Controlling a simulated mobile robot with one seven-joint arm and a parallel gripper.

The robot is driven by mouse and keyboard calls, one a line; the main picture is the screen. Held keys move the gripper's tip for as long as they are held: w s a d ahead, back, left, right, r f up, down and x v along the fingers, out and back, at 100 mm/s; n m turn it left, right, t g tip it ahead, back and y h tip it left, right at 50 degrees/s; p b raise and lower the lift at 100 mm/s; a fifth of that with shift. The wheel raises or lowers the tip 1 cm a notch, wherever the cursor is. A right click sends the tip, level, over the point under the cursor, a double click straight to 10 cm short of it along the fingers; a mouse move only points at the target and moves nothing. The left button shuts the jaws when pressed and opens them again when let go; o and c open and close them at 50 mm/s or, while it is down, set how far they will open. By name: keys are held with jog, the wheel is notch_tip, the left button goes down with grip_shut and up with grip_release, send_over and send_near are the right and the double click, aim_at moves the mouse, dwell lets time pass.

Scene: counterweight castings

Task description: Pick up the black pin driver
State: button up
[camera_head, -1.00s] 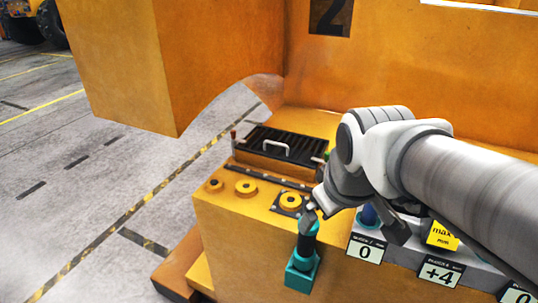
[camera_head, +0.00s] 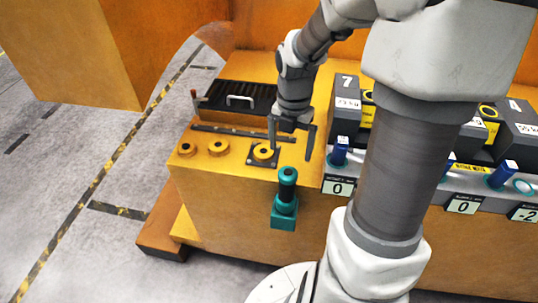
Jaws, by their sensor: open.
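The black pin driver (camera_head: 287,186) stands upright in a teal holder (camera_head: 284,221) on the front face of the yellow casting. Its dark top shows above the holder, with a teal tint at the rim. My gripper (camera_head: 291,153) is open and empty, with its two fingers pointing down over the casting's top. In the picture the fingertips are just above the driver's top and apart from it. How far behind or above it they are is hard to tell.
A yellow round knob on a dark plate (camera_head: 263,153) lies beside my left finger. More yellow knobs (camera_head: 218,147) are to the left. A black ribbed tray with a handle (camera_head: 228,98) is behind. Numbered grey blocks (camera_head: 346,98) stand to the right. My arm hides part of the right side.

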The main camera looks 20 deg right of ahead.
aim_at(287, 188)
jog(key=shift+n, duration=0.3)
jog(key=shift+f, duration=0.25)
notch_tip(287, 188, down, 17)
jog(key=shift+b, duration=0.95)
grip_shut()
jog(key=shift+r, duration=0.1)
